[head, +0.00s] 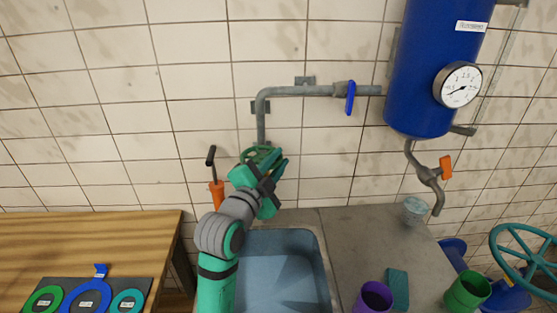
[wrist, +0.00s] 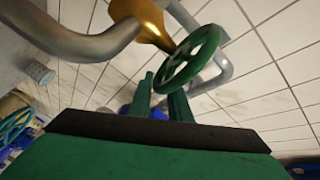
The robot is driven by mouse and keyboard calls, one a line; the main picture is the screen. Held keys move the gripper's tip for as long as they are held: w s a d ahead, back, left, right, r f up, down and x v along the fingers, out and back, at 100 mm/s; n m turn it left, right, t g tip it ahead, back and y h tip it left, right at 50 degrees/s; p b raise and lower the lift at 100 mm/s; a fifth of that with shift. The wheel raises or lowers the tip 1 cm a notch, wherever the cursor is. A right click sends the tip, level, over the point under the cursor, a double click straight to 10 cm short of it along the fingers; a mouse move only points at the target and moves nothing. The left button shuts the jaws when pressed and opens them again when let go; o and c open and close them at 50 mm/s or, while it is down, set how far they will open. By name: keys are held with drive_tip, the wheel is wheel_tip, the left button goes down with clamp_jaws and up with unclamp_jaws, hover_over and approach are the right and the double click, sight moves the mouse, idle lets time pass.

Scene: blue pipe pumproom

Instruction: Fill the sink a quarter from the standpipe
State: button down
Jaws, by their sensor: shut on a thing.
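The standpipe (head: 262,118) is a grey pipe that runs down the tiled wall behind the sink. Its green handwheel (head: 256,152) is partly covered by my gripper (head: 272,170). In the wrist view the handwheel (wrist: 207,42) sits on a brass valve body (wrist: 143,18) with a grey spout (wrist: 70,38) beside it. My gripper's fingers (wrist: 160,100) reach the wheel's rim and are shut on it. The sink (head: 285,265) is blue-grey inside and stands below; my arm covers its left side. I cannot tell whether water is in it or running.
A blue-handled valve (head: 350,97) sits on the upper pipe. A blue tank (head: 425,70) with a gauge (head: 458,84) and an orange-handled tap (head: 445,167) is at right. Purple (head: 374,297) and green (head: 467,291) cups stand right of the sink. A wooden bench (head: 90,240) is left.

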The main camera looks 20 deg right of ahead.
drive_tip(key=shift+s+a+f+m+g+h, duration=0.15)
drive_tip(key=shift+a+m+g+h, duration=0.05)
drive_tip(key=shift+m+g+h, duration=0.5)
drive_tip(key=shift+s+a+f+m+g+h, duration=0.1)
drive_tip(key=shift+a+f+m+g+h, duration=0.1)
drive_tip(key=shift+m+g+h, duration=0.45)
drive_tip(key=shift+s+a+f+m+g+h, duration=0.2)
drive_tip(key=shift+m+g, duration=0.25)
drive_tip(key=shift+g, duration=0.5)
drive_tip(key=c, duration=1.8)
unclamp_jaws()
drive_tip(key=shift+w+d, duration=0.1)
drive_tip(key=shift+o, duration=0.2)
drive_tip(key=shift+r, duration=0.1)
drive_tip(key=shift+r, duration=0.15)
drive_tip(key=shift+s+a, duration=0.2)
drive_tip(key=shift+a, duration=0.35)
drive_tip(key=v, duration=0.9)
drive_tip(key=shift+a, duration=0.4)
drive_tip(key=shift+s+a, duration=0.1)
drive_tip(key=shift+s, duration=0.1)
